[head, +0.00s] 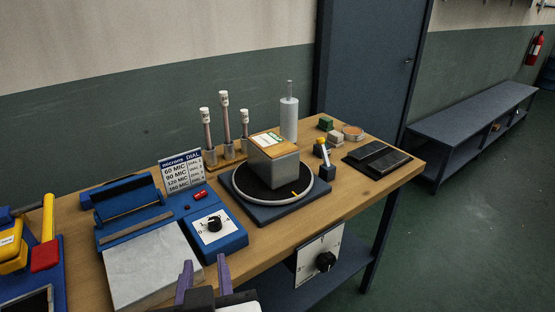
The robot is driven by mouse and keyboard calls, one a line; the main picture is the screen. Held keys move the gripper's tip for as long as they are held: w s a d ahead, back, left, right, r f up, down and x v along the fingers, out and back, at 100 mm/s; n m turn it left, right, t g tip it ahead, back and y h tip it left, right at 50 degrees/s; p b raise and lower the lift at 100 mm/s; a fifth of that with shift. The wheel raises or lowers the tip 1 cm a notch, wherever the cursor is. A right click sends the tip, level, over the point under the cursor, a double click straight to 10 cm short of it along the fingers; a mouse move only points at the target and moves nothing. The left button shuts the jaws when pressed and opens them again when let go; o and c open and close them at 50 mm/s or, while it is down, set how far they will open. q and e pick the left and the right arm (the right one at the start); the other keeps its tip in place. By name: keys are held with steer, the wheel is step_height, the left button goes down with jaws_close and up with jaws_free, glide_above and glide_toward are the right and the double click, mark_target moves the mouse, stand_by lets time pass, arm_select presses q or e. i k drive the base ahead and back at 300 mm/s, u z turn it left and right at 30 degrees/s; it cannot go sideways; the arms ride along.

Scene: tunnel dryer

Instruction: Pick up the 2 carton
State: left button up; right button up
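No box in the head view carries a readable "2", so I cannot tell which is the named carton. A grey block with a tan top and a green-white label (273,165) sits on the round black turntable (247,186). My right gripper (204,280) has two purple fingers, spread apart and empty, at the bottom of the view near the table's front edge. It is well short of all these boxes. My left gripper is not visible.
The wooden table (385,190) holds a blue sealer with a dial (214,224), a sign (181,172), several capped tubes (207,130), a white cylinder (289,118) and a dark flat pad (377,160). A bench (470,120) stands at the right wall beyond open floor.

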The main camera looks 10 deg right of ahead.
mark_target(275, 160)
steer(key=z, duration=2.1)
steer(key=i, duration=1.5)
steer(key=u, duration=2.7)
steer(key=i, duration=0.7)
steer(key=u, duration=0.15)
